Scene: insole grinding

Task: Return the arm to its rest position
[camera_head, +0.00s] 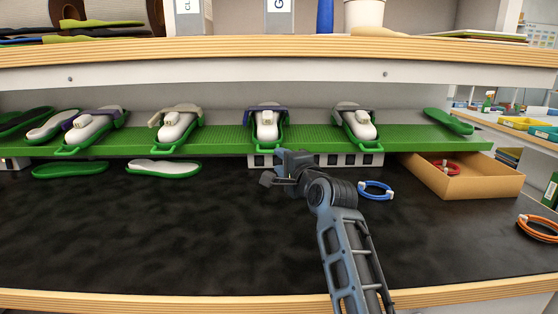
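My gripper (283,178) is at the end of my arm, which reaches up from the bottom right over the black worktop (160,235). It is near the back of the worktop, in front of the green shelf (225,141). The gripper is small and dark here, and its fingers cannot be made out clearly. I see nothing hanging from it. Part of the white strip with dark squares (340,160) behind it is hidden by the gripper and wrist.
Several white insole forms in green holders, such as one form (267,124), stand on the green shelf. A white insole (164,168) lies at left. A blue cable coil (376,190) lies right of my wrist, near a cardboard box (470,185). The front left worktop is clear.

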